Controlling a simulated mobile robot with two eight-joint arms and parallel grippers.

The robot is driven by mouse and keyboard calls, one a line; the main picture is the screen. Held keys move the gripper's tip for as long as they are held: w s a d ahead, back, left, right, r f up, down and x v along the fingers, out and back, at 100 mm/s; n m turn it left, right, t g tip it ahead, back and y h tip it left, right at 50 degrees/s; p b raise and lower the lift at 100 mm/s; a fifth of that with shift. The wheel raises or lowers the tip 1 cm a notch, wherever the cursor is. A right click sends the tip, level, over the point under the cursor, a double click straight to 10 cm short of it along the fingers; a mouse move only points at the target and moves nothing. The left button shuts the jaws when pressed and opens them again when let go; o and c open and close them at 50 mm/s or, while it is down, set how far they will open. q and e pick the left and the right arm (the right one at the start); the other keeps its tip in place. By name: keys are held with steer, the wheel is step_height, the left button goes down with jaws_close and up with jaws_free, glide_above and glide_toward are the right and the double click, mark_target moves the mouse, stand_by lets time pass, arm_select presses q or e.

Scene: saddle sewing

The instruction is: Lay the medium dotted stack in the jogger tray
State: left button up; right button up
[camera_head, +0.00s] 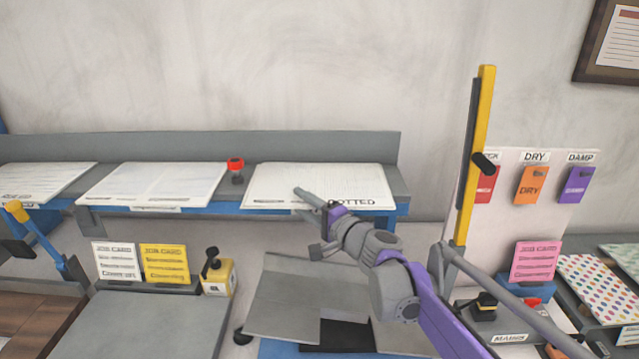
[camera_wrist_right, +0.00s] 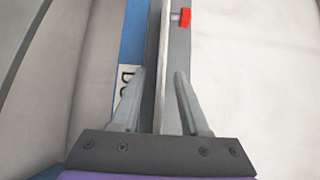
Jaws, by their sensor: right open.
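A white dotted stack (camera_head: 325,186) lies on the right part of the grey shelf, above a label reading "DOTTED". My right gripper (camera_head: 305,202) is open at the front edge of this stack. In the right wrist view the fingers (camera_wrist_right: 160,100) stand on either side of the stack's thin white edge (camera_wrist_right: 163,50); contact cannot be told. A grey tilted tray (camera_head: 285,295), seemingly the jogger tray, is below the shelf, partly hidden by my right arm. My left gripper is not in view.
Two other paper stacks (camera_head: 150,184) (camera_head: 40,182) lie farther left on the shelf (camera_head: 230,143). A red-topped knob (camera_head: 236,165) stands between the middle and dotted stacks. A tall yellow lever (camera_head: 475,150) rises right of my arm. Job cards (camera_head: 163,264) stand at the lower left.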

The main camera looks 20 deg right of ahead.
jaws_close()
steer(key=shift+s, duration=0.1)
stand_by(1.2)
